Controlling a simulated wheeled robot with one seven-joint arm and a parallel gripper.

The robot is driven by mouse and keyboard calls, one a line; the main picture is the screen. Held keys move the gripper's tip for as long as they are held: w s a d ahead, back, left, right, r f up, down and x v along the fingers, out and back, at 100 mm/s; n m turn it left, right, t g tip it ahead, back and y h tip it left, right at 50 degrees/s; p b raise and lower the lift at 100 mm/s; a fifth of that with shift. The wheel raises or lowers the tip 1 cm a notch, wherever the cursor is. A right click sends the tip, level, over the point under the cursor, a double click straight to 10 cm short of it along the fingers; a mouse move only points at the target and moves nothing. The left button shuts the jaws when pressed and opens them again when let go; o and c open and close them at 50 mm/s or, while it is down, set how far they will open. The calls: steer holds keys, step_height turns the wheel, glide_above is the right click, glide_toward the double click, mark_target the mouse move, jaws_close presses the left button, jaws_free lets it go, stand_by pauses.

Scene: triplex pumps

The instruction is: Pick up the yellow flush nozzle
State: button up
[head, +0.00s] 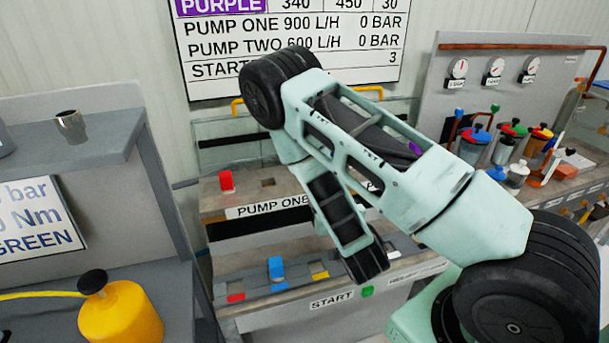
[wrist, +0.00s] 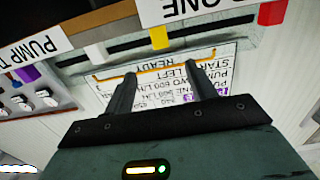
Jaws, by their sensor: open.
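I cannot single out a flush nozzle for certain. In the wrist view, which is upside down, a small yellow block (wrist: 159,38) sits by the label ending in "ONE", beyond my fingertips. In the head view, a yellow canister (head: 122,314) with a black cap and a yellow hose stands at lower left; it looks like a container. My gripper (wrist: 161,75) is open in the wrist view, with nothing between its two dark fingers. It is apart from the yellow block. In the head view my arm crosses the middle and hides part of the pump bench.
A red block (head: 227,181) stands on the pump one shelf (head: 218,202). Below are blue (head: 277,268) and other coloured blocks beside a START label. A metal cup (head: 70,126) stands on the left shelf. Several coloured-cap containers (head: 512,131) crowd the right bench. A signboard hangs behind.

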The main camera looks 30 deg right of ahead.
steer(key=b+x, duration=0.1)
steer(key=x, duration=0.2)
steer(key=r+b+x, duration=0.1)
steer(key=b+x, duration=0.1)
steer(key=x, duration=0.1)
steer(key=b+x, duration=0.2)
steer(key=x, duration=0.2)
steer(key=shift+d+r, duration=0.1)
steer(key=shift+r, duration=0.1)
steer(key=shift+f+p+x, duration=0.25)
steer(key=shift+p+x, duration=0.3)
steer(key=shift+x, duration=1.05)
steer(key=shift+f+p+x, duration=0.2)
steer(key=shift+p+x, duration=0.3)
steer(key=shift+x, duration=1.05)
steer(key=c, duration=1.2)
